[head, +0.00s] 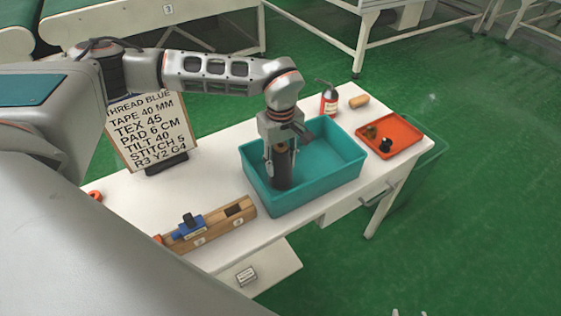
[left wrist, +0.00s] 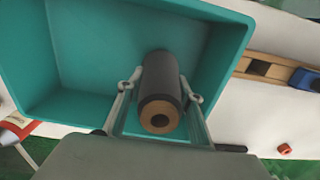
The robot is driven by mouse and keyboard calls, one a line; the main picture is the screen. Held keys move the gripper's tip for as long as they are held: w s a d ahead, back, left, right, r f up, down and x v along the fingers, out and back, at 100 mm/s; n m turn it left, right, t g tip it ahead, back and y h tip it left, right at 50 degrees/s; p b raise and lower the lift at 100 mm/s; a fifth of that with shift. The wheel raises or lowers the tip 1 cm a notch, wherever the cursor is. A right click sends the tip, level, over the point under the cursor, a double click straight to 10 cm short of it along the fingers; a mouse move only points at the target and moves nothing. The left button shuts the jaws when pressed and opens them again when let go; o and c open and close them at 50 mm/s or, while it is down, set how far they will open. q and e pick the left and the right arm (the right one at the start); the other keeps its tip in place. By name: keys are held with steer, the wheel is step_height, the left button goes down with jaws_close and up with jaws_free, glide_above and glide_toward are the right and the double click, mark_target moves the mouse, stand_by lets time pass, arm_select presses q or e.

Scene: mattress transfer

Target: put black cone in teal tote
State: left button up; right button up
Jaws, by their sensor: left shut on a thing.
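The black cone (head: 282,170) is a dark, upright spool with a tan end. My left gripper (head: 281,150) is shut on it and holds it inside the left part of the teal tote (head: 335,184). In the left wrist view the cone (left wrist: 160,85) sits between the two fingers of my left gripper (left wrist: 160,100), over the tote (left wrist: 90,60). My right gripper is not in view.
A wooden rack (head: 213,226) with a blue item (head: 190,228) stands left of the tote. An orange tray (head: 404,128) with small items, a fire extinguisher (head: 328,100) and a tan roll (head: 358,101) are to the right and behind. A sign board (head: 146,125) stands at the back left.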

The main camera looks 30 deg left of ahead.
arm_select(q)
steer(key=shift+f, duration=0.15)
steer(key=o, duration=1.3)
steer(key=shift+r, duration=0.25)
step_height(320, 180, up, 12)
steer(key=shift+f, duration=0.15)
